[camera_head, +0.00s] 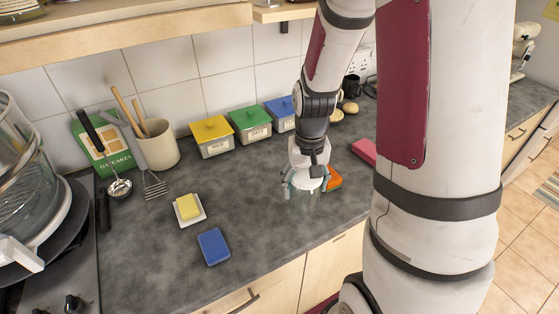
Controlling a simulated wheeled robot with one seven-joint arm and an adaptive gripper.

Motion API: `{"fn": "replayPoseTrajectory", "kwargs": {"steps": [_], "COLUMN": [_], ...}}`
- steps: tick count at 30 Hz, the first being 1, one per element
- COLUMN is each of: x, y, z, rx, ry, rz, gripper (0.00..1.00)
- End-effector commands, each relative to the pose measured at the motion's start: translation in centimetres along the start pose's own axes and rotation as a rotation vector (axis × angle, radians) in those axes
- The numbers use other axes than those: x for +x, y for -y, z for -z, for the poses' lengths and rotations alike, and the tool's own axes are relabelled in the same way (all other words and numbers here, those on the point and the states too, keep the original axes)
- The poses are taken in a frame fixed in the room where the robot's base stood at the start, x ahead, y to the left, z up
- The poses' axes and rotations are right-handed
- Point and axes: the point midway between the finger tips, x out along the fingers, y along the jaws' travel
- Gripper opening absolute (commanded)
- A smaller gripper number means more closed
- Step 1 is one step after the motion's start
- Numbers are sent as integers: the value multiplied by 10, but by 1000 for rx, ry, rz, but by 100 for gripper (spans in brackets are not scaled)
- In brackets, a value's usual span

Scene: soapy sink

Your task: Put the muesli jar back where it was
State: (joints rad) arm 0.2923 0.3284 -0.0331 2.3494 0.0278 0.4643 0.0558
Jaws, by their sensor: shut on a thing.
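My gripper (307,184) points down over the counter, right of the middle, with its fingers on either side of a pale, round-topped thing. Below the fingers shows a faint see-through body (303,203), like a glass jar; I cannot tell whether it is the muesli jar or whether it touches the counter. Along the wall stand a yellow-lidded canister (213,138), a green-lidded canister (251,125) and a blue-lidded canister (281,114), partly hidden by my arm. Their labels are too small to read surely.
A blue block (213,246) and a yellow block on a white dish (203,214) lie left of my gripper. An orange thing (333,179) and a red block (364,151) lie to its right.

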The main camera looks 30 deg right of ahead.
Motion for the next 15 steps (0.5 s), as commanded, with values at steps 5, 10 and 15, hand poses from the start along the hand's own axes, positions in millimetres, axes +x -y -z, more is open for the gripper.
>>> {"fn": "replayPoseTrajectory", "kwargs": {"steps": [5, 10, 15], "x": [5, 8, 11], "y": [9, 17, 23], "z": [44, 85, 114], "rx": [-1, -2, -1], "ry": [0, -1, 0], "rz": [0, 0, 0], "gripper": [30, 30, 30]}}
